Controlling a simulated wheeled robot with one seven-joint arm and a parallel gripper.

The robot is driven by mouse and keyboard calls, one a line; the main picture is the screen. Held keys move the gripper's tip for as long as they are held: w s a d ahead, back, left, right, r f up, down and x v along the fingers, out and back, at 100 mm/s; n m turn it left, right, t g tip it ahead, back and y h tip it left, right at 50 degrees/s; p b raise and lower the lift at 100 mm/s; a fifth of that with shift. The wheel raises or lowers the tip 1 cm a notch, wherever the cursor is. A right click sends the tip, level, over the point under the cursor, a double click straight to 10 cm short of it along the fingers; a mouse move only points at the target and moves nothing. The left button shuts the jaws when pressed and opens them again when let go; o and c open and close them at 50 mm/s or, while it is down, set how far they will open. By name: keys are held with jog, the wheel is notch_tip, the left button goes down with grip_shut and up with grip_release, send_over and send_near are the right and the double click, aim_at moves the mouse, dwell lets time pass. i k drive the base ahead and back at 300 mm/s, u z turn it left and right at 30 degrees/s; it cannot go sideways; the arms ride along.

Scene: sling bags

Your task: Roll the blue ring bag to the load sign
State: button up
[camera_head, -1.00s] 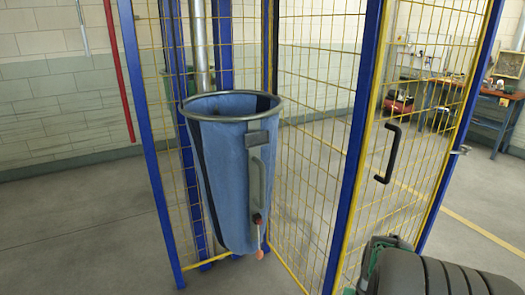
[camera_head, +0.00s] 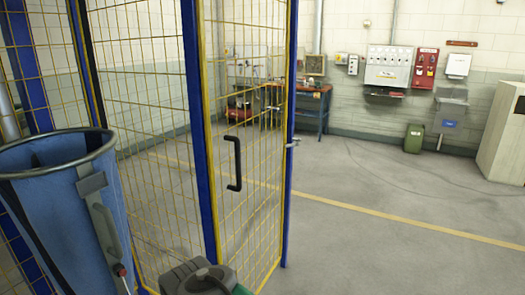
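The blue bag (camera_head: 57,210) hangs open from a round grey ring (camera_head: 58,153) at the left edge of the view. Its left side and bottom are cut off by the frame. A dark patch and a grey strap handle (camera_head: 104,231) are on its right side, with a small red piece (camera_head: 122,270) below. A grey and green part at the bottom edge seems to be mine, but no gripper fingers show. I see no sign that I can read as the load sign.
A blue-framed yellow mesh fence (camera_head: 150,150) stands behind the bag, and its mesh door (camera_head: 245,150) has a black handle (camera_head: 234,163). Open grey floor with a yellow line (camera_head: 400,226) lies to the right. A workbench (camera_head: 310,107), green bin (camera_head: 413,138) and pale cabinet (camera_head: 505,130) stand farther back.

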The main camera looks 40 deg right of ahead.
aim_at(61, 189)
jog(key=u, duration=0.2)
jog(key=i, duration=0.35)
jog(key=u, duration=2)
